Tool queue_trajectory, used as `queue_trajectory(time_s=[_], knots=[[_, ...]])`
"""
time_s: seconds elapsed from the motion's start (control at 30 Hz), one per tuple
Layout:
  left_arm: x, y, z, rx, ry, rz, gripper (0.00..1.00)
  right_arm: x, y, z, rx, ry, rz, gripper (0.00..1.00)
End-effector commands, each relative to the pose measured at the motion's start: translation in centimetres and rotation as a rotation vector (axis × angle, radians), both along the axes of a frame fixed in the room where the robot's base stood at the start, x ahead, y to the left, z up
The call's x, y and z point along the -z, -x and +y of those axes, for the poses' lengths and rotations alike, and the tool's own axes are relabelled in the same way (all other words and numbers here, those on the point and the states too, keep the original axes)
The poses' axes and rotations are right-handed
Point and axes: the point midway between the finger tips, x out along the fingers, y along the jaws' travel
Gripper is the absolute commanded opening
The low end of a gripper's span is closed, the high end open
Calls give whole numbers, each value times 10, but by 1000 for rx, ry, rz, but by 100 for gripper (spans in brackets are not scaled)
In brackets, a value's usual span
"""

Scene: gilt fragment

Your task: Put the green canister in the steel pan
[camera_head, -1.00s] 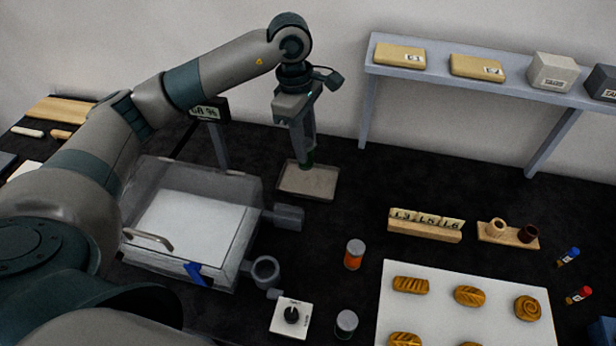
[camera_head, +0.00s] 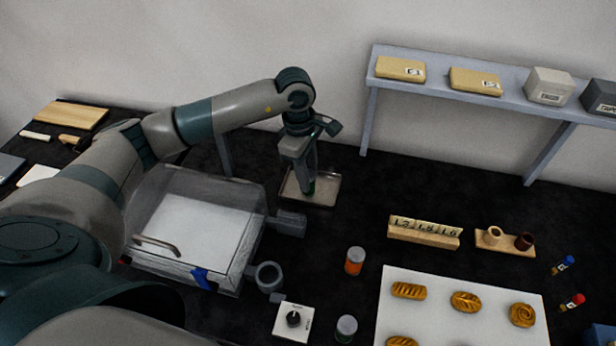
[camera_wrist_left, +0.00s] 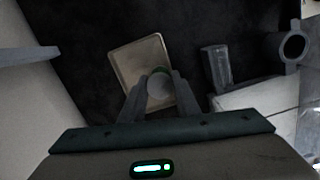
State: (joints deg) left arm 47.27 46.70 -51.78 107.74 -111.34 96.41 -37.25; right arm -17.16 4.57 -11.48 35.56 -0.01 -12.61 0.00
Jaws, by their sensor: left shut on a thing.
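The steel pan (camera_head: 325,188) is a shallow rectangular tray on the black table behind the clear-lidded box. It also shows in the left wrist view (camera_wrist_left: 128,66). My left gripper (camera_head: 309,188) points down over the pan and is shut on the green canister (camera_head: 311,187). In the left wrist view the canister (camera_wrist_left: 159,86) shows a pale round top with a green edge between the two fingers (camera_wrist_left: 159,92). The canister appears within the pan's outline; whether its base touches the pan is hard to tell. My right gripper is not in view.
The clear-lidded box (camera_head: 190,225) with a grey block (camera_head: 287,223) at its side stands left of the pan. An orange jar (camera_head: 355,261), a grey-lidded jar (camera_head: 346,328) and a wooden number rack (camera_head: 424,232) stand to the right. A shelf (camera_head: 480,87) rises behind.

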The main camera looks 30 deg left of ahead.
Motion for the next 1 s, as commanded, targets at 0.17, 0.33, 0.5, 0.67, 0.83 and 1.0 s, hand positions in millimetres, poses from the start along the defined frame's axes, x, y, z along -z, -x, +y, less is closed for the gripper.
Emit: queue_trajectory(time_s=[0.17,0.33,0.5,0.67,0.83,1.0], knots=[[16,0,0,0,0,1,6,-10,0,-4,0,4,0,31],[20,0,0,1,1,-1,6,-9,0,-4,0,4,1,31],[21,0,0,1,0,-1,6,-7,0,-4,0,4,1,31],[23,0,0,1,0,-1,33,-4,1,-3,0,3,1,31],[22,0,0,1,0,0,47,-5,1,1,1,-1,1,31],[22,0,0,1,0,0,47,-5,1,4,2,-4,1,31]])
